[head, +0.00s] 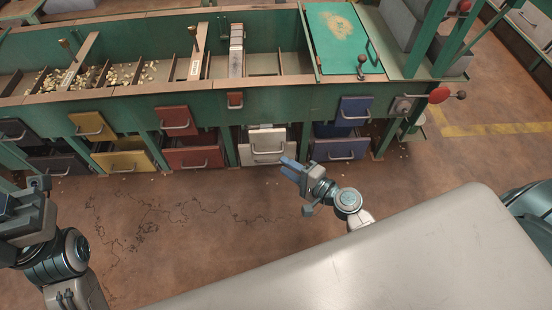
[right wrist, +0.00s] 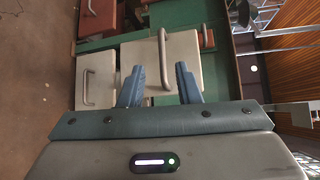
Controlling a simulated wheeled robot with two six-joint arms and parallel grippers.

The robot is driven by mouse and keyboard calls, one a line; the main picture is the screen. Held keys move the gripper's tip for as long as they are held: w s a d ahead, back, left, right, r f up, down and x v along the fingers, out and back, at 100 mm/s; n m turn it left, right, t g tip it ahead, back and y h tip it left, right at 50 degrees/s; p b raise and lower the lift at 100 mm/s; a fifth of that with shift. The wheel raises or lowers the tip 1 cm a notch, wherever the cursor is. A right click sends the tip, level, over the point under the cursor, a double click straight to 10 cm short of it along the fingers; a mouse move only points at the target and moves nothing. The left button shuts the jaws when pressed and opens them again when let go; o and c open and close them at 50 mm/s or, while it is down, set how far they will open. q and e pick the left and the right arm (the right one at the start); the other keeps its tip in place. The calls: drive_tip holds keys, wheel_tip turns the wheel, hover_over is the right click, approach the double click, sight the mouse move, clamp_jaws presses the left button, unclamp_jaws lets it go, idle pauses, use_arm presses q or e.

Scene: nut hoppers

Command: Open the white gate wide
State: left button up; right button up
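The white gate (head: 267,136) is a pale panel with a bar handle on the green hopper front, above a white drawer (head: 262,155). In the right wrist view, turned sideways, the gate (right wrist: 188,52) faces me, and its handle (right wrist: 163,60) lines up with the gap between my fingers. My right gripper (head: 290,166) is open in front of the white panels, its blue fingers (right wrist: 159,84) apart and empty. The fingertips look short of the handle; contact does not show. My left gripper (head: 30,205) is at the left edge, its fingers unclear.
Red (head: 176,120), yellow (head: 93,124) and blue (head: 354,110) panels flank the white gate, with drawers below. Bins above hold scattered nuts. A red knob (head: 439,95) sticks out at the right end. The cracked brown floor (head: 180,215) before the hoppers is mostly clear.

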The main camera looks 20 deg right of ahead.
drive_tip(key=shift+v, duration=1.25)
drive_tip(key=shift+r, duration=0.1)
